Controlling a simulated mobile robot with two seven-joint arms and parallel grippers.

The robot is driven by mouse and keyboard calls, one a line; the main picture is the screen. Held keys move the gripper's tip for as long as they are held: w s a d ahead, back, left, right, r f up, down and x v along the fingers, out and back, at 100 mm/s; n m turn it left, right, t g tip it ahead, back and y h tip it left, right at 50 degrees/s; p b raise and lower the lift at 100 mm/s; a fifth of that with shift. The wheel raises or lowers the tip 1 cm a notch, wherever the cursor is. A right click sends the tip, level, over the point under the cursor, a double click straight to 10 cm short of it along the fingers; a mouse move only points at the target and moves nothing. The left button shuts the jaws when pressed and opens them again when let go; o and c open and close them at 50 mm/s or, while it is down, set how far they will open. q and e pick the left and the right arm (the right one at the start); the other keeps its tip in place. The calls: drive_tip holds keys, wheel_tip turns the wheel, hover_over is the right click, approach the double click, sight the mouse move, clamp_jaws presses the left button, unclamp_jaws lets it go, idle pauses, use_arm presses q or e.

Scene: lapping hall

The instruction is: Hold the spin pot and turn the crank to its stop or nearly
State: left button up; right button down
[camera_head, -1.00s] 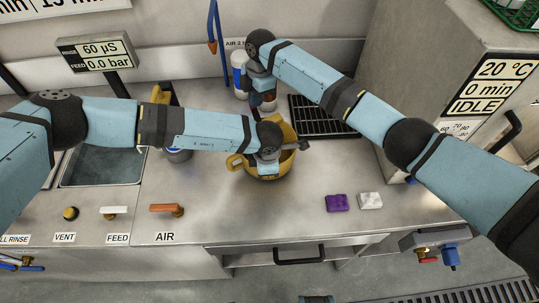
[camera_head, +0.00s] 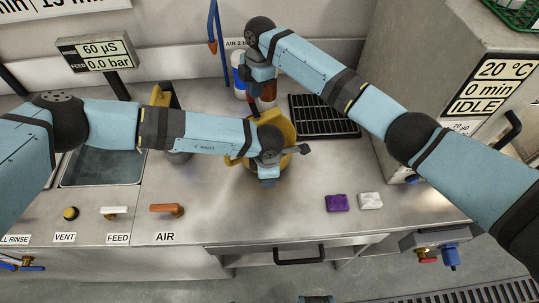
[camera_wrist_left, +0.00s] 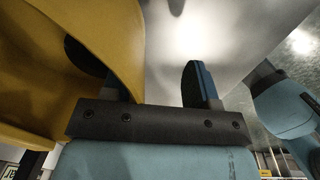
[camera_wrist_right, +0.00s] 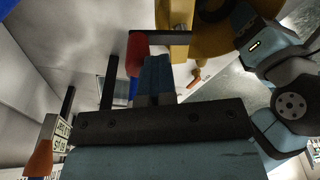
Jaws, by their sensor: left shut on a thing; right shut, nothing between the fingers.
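The yellow spin pot (camera_head: 285,165) stands on the steel counter, partly hidden by my left arm. My left gripper (camera_head: 268,175) is shut on its wall. In the left wrist view the curved yellow wall (camera_wrist_left: 100,30) passes between my fingers. My right gripper (camera_head: 263,80) is behind the pot, shut and empty. In the right wrist view its closed blue fingertips (camera_wrist_right: 155,65) are close to a red knob (camera_wrist_right: 137,50) on a dark bar (camera_wrist_right: 200,38), apparently the crank, which runs towards the pot (camera_wrist_right: 230,20). I cannot tell whether the fingers touch the knob.
A white bottle with a blue label (camera_head: 238,75) stands behind the pot. A black rack (camera_head: 322,120) is to the right. Purple (camera_head: 337,203) and white (camera_head: 370,201) blocks lie front right. The orange AIR lever (camera_head: 167,209) and a sink (camera_head: 100,168) are left.

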drive_tip(key=shift+w+r, duration=0.15)
drive_tip(key=shift+r, duration=0.2)
use_arm(q)
wheel_tip(320, 180, up, 8)
drive_tip(key=shift+s, duration=0.3)
use_arm(e)
drive_tip(key=shift+f, duration=0.1)
use_arm(q)
drive_tip(key=shift+s+d, duration=0.1)
use_arm(e)
drive_tip(key=shift+f, duration=0.1)
